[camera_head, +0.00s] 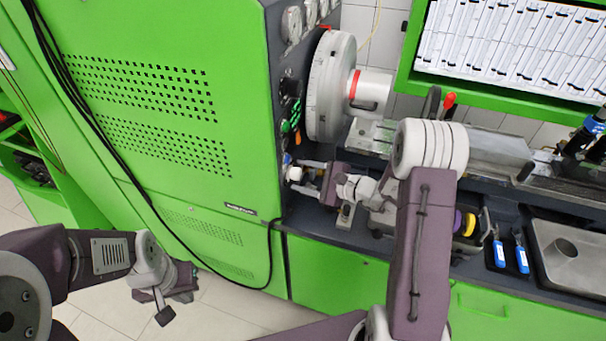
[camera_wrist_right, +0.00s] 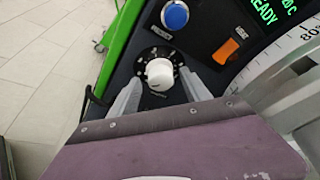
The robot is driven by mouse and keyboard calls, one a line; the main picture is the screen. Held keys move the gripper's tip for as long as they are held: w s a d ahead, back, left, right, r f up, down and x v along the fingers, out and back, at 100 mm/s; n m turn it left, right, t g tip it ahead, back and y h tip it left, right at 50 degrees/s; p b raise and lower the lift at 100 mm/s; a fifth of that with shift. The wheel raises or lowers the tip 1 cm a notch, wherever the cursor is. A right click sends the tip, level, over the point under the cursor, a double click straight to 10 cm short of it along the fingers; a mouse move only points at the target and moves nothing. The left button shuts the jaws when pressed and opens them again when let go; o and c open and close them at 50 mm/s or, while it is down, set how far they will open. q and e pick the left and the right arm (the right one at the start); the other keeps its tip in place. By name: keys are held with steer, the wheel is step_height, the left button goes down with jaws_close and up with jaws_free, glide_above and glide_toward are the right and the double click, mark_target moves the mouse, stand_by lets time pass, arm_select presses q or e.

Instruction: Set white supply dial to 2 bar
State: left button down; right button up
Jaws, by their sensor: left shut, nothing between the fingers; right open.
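The white supply dial (camera_wrist_right: 159,74) sits on the dark control panel in the right wrist view, with a ring of marks around it. I cannot read its setting. In the head view the white dial (camera_head: 294,174) shows at the panel's lower edge. My right gripper (camera_wrist_right: 160,98) is open, with one finger on each side of the dial; I cannot tell whether they touch it. My right gripper (camera_head: 304,174) also shows in the head view, reaching left to the panel. My left gripper (camera_head: 164,313) is shut and empty, low over the floor at the left.
A blue knob (camera_wrist_right: 175,15) and an orange switch (camera_wrist_right: 226,50) are near the dial. A large grey wheel (camera_head: 330,86) stands above my right gripper. The green cabinet (camera_head: 160,40) fills the left. Blue-handled tools (camera_head: 521,257) lie on the bench at right.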

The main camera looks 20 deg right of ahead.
steer(key=shift+w+f, duration=0.15)
steer(key=shift+w, duration=0.1)
jaws_close()
steer(key=shift+r+m+g+p, duration=0.2)
steer(key=shift+m+g+p, duration=0.2)
steer(key=shift+m+p, duration=0.35)
steer(key=shift+r+m+g+p, duration=0.15)
steer(key=shift+m+g+p, duration=0.35)
steer(key=shift+p, duration=0.4)
steer(key=m+g+y+p, duration=0.1)
steer(key=m+p, duration=0.2)
steer(key=p, duration=0.1)
steer(key=shift+w+d+m+g+y, duration=0.1)
steer(key=shift+w+m+g+y, duration=0.1)
steer(key=shift+m+g+y, duration=0.2)
steer(key=shift+f+m+g+p, duration=0.1)
steer(key=shift+m+g+p, duration=0.4)
steer(key=shift+m, duration=0.15)
steer(key=shift+w+m+y, duration=0.1)
steer(key=shift+m+y, duration=0.4)
steer(key=shift+m, duration=0.1)
steer(key=shift+d+f+m+g+y, duration=0.15)
steer(key=shift+m+g+y, duration=0.25)
steer(key=shift+m+g, duration=0.3)
steer(key=shift+w+m+y, duration=0.1)
steer(key=shift+m+y, duration=0.3)
steer(key=shift+m, duration=0.6)
steer(key=shift+g, duration=0.3)
